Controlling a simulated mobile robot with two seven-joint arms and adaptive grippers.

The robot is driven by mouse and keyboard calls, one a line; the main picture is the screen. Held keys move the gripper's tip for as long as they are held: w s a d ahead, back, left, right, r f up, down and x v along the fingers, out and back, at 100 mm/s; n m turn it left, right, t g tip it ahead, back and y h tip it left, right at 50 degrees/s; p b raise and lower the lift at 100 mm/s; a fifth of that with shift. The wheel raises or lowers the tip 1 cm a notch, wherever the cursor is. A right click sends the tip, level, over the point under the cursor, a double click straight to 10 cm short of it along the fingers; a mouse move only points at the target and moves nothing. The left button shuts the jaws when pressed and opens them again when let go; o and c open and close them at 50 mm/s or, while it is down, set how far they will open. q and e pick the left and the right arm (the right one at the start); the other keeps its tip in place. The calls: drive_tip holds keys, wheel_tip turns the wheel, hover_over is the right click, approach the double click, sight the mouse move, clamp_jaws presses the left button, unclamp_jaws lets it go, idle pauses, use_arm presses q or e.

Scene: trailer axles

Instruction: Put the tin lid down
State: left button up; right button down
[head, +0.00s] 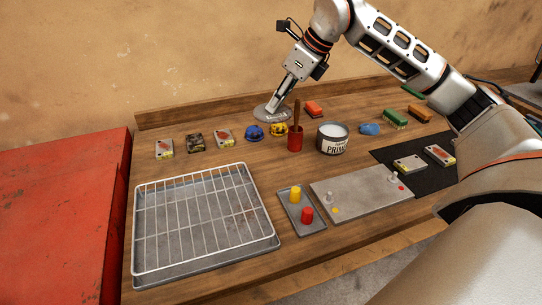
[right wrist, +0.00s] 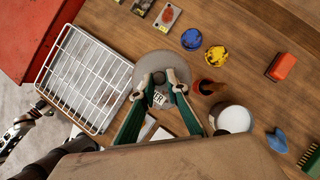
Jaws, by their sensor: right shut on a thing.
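The tin lid (head: 266,114) is a flat grey disc with a small knob in the middle. My right gripper (head: 276,104) is shut on its knob. In the right wrist view the lid (right wrist: 145,68) lies between the green-sided fingers (right wrist: 166,90) and hides part of the table beside the wire rack. The lid appears to be held above the table; its exact height is unclear. The primer tin (head: 332,146) stands open with white inside, and it also shows in the right wrist view (right wrist: 234,119). Part of my left arm shows at the left of the right wrist view, its jaws unclear.
A wire rack on a metal tray (head: 203,215) fills the front left. A red pot with a brush (head: 295,140) stands left of the tin. Blue (head: 254,132) and yellow (head: 279,129) items sit near it. A plate with pegs (head: 301,210) and a grey panel (head: 365,193) lie in front.

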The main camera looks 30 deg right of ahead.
wheel_tip(320, 180, down, 13)
drive_tip(key=shift+f+b, duration=0.1)
drive_tip(key=shift+b, duration=0.5)
drive_tip(key=shift+f, duration=0.75)
wheel_tip(320, 180, down, 3)
drive_tip(key=shift+r, duration=0.1)
use_arm(q)
drive_tip(key=shift+s+f, duration=0.15)
drive_tip(key=shift+f, duration=0.45)
drive_tip(key=shift+s+f, duration=0.15)
drive_tip(key=shift+f, duration=0.45)
drive_tip(key=shift+f, duration=0.1)
use_arm(e)
drive_tip(key=c, duration=2.4)
unclamp_jaws()
drive_tip(key=o, duration=0.4)
use_arm(q)
drive_tip(key=shift+s+f, duration=0.1)
